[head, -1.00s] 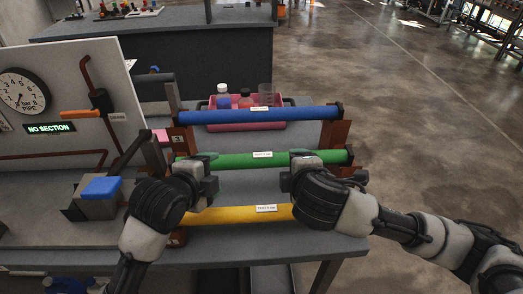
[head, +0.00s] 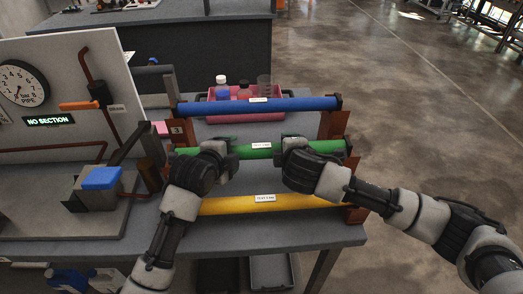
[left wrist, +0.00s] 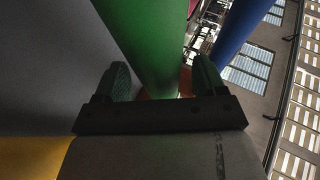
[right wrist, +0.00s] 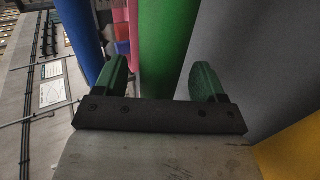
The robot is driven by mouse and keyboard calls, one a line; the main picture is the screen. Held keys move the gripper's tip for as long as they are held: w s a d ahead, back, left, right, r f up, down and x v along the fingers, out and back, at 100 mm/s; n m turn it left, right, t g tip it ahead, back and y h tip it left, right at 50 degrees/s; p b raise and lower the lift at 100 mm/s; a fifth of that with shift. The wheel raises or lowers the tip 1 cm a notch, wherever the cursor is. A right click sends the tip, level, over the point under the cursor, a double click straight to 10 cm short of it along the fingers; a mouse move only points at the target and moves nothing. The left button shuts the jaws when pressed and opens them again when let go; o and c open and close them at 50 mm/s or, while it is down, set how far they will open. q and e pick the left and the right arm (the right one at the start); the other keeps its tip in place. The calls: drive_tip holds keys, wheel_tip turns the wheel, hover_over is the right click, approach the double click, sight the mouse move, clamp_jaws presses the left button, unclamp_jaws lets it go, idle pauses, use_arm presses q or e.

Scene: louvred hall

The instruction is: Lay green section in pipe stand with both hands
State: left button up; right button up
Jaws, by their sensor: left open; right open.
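The green section (head: 259,151) lies level in the middle of the rack, between the blue and yellow pipes. My left gripper (head: 228,151) is at its left part; in the left wrist view the open fingers (left wrist: 160,82) stand on either side of the green pipe (left wrist: 150,45). My right gripper (head: 284,147) is at its right part; in the right wrist view the open fingers (right wrist: 158,82) straddle the green pipe (right wrist: 165,45). Whether any finger touches it I cannot tell. The pipe stand (head: 97,227) on the left bench carries a "NO SECTION" display (head: 49,120).
A blue pipe (head: 215,107) lies behind and a yellow pipe (head: 230,206) in front, on orange-brown rack ends (head: 333,125). A pink crate (head: 246,117) with bottles stands behind the blue pipe. A gauge panel (head: 50,75) rises at left. Open floor lies to the right.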

use_arm(q)
drive_tip(key=shift+w+d+f, duration=0.15)
drive_tip(key=shift+w, duration=0.05)
use_arm(e)
drive_tip(key=shift+w+f, duration=0.1)
drive_tip(key=shift+w, duration=0.15)
use_arm(q)
drive_tip(key=shift+c, duration=0.2)
use_arm(e)
drive_tip(key=shift+c, duration=0.2)
use_arm(q)
clamp_jaws()
use_arm(e)
clamp_jaws()
